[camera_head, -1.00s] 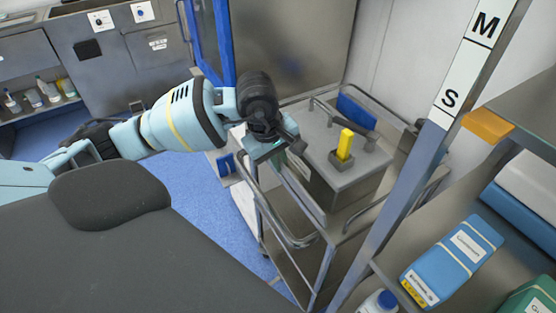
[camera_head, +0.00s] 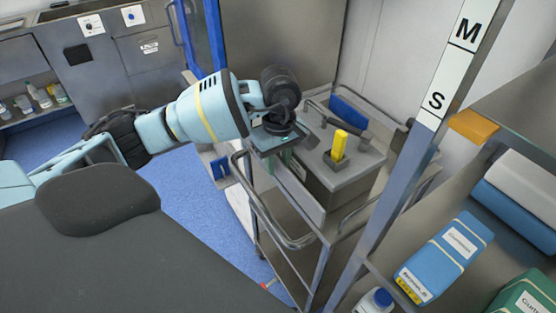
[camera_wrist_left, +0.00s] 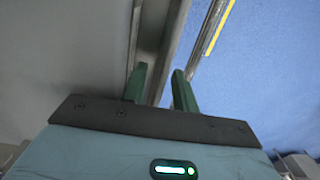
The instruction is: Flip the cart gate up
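The metal cart (camera_head: 318,225) stands right of centre in the head view, with a curved tube handle at its near end. A flat grey panel (camera_head: 300,190) runs along its left side, which seems to be the gate, hanging down. My left gripper (camera_head: 284,160) is above the cart's left edge, green fingers pointing down beside the top of this panel. In the left wrist view the fingers (camera_wrist_left: 160,75) are apart, and a metal edge (camera_wrist_left: 157,45) of the cart runs between or just beyond them. I cannot tell whether they touch it. My right gripper is not in view.
A grey box with a yellow switch (camera_head: 339,146) sits on the cart. A shelf post marked M and S (camera_head: 395,205) stands close on the right, with blue and green boxes (camera_head: 440,255) on the shelf behind it. Blue floor (camera_head: 205,225) is free left of the cart.

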